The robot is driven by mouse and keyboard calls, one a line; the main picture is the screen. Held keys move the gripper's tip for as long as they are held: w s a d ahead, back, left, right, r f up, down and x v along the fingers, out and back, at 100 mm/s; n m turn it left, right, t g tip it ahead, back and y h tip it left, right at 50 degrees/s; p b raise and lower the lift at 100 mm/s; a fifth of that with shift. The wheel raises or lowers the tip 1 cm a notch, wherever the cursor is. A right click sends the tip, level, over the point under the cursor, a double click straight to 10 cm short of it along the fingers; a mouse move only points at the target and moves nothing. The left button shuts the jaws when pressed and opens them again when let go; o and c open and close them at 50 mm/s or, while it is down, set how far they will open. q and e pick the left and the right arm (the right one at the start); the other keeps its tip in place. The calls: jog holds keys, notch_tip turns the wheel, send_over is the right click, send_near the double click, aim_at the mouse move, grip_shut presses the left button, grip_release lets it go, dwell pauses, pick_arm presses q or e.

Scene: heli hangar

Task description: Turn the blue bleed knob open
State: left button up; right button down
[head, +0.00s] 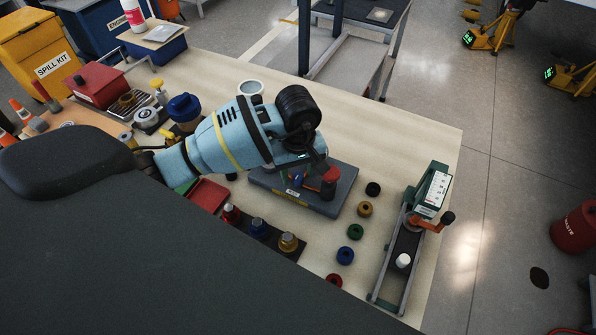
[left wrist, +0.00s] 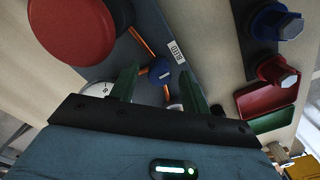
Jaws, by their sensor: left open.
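The blue bleed knob (left wrist: 161,72) sits on a grey base plate (left wrist: 205,70) beside a label reading BLEED and an orange pipe. In the head view the base plate (head: 262,182) lies on the workbench under my left gripper (head: 302,177), which partly hides the blue knob. In the left wrist view my left gripper (left wrist: 160,88) is open, with dark green fingers apart. The knob shows between and just beyond the fingertips, and no contact is visible. A large red-topped part (left wrist: 85,30) stands close by on the plate; it also shows in the head view (head: 329,176). My right gripper is not in view.
Several coloured caps, including a black one (head: 373,189) and a blue one (head: 345,256), lie right of the plate. A green-boxed device with an orange handle (head: 430,222) stands near the bench's right edge. Red and green trays (head: 208,195) lie left of the plate.

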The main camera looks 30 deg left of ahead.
pick_arm(q)
jog(key=shift+f, duration=0.2)
jog(key=c, duration=0.8)
jog(key=shift+c, duration=1)
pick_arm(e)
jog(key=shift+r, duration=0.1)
